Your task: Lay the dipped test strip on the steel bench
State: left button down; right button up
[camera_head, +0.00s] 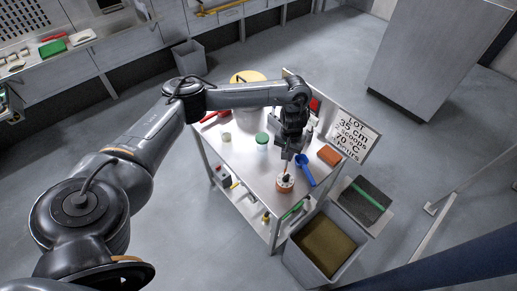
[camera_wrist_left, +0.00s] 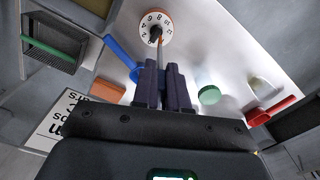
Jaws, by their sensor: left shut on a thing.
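The steel bench (camera_head: 236,158) stands in the middle of the head view, and its top also shows in the left wrist view (camera_wrist_left: 205,45). My left gripper (camera_head: 287,158) is over the bench's near right part, pointing down. In the left wrist view my left gripper's fingers (camera_wrist_left: 163,65) are shut on a thin strip (camera_wrist_left: 160,43) that sticks out past the fingertips. The strip's far end lies in line with a round orange dial timer (camera_head: 285,184), also in the left wrist view (camera_wrist_left: 154,24); I cannot tell whether they touch. My right gripper is not in view.
A blue scoop (camera_head: 305,170) and an orange block (camera_head: 329,155) lie close to the gripper. A green-lidded jar (camera_head: 262,140), a small pale cup (camera_head: 227,137) and a red-handled tool (camera_head: 213,117) stand further left. A lettered sign (camera_head: 345,135) edges the bench. A grey bin (camera_head: 298,262) stands in front.

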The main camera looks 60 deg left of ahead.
pick_arm(q)
jog(key=s+a+f+b, duration=0.4)
jog(key=a+f+b, duration=0.1)
jog(key=a+f, duration=0.5)
jog(key=shift+s+a+f+b, duration=0.15)
jog(key=shift+a+f+b, duration=0.25)
jog(key=shift+f, duration=0.4)
jog(key=c, duration=1.2)
grip_release()
jog(key=shift+o, duration=0.2)
